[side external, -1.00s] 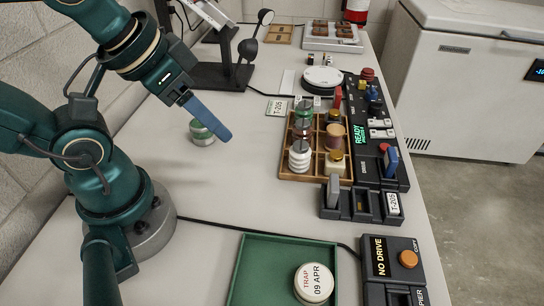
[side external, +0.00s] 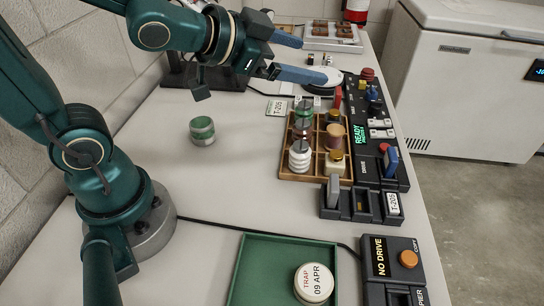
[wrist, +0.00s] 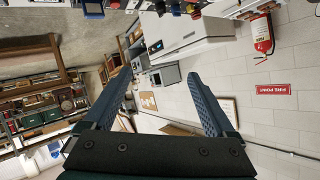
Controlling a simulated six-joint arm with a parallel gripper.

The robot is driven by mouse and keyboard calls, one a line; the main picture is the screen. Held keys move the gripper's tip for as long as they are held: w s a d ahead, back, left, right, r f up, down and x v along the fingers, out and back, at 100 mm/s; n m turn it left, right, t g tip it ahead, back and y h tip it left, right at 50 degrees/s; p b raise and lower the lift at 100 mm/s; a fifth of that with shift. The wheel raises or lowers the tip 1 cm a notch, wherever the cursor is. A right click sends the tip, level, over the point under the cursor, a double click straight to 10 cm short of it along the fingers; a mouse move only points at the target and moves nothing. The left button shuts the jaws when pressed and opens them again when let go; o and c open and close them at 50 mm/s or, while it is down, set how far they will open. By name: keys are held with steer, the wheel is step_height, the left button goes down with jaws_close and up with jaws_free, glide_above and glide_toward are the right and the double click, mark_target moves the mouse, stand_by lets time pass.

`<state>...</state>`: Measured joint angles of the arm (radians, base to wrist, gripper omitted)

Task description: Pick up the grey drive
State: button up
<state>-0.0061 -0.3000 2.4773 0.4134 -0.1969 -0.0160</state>
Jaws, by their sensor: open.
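The grey drive (side external: 333,190) looks like a grey upright stick standing in the left slot of a black rack (side external: 362,212) in the side external view. A white tag reading T-205 is at the rack's right end. My gripper (side external: 311,60) is open, with two blue fingers pointing right, far behind and above the rack. Nothing is between the fingers. In the wrist view the open gripper (wrist: 160,78) faces the room, and I cannot make out the grey drive there.
A wooden tray (side external: 285,170) of spools and jars stands beside the black console (side external: 370,130), which holds a blue drive (side external: 391,163) and a red one (side external: 338,98). A green-banded tin (side external: 202,131) stands on open table. A green tray (side external: 255,270) holds a white-lidded tin (side external: 314,284).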

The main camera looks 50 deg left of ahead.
steer(key=w+d+f+m+h, duration=0.2)
steer(key=d+f+m+h, duration=0.1)
steer(key=d, duration=0.1)
steer(key=m+g+h, duration=0.2)
steer(key=g+h, duration=0.1)
steer(key=h, duration=0.2)
glide_above(333, 182)
steer(key=w+a, duration=0.1)
steer(key=a, duration=0.1)
steer(key=f, duration=0.8)
steer(key=shift+d, duration=0.25)
steer(key=shift+n+g, duration=0.5)
steer(key=shift+g, duration=0.2)
steer(key=f, duration=0.1)
steer(key=s+f, duration=0.1)
steer(key=f, duration=0.1)
steer(key=s+f, duration=0.1)
steer(key=f, duration=0.1)
steer(key=shift+d+f, duration=0.15)
steer(key=shift+d, duration=0.1)
steer(key=shift+y, duration=0.3)
steer(key=shift+x, duration=2.5)
jaws_close()
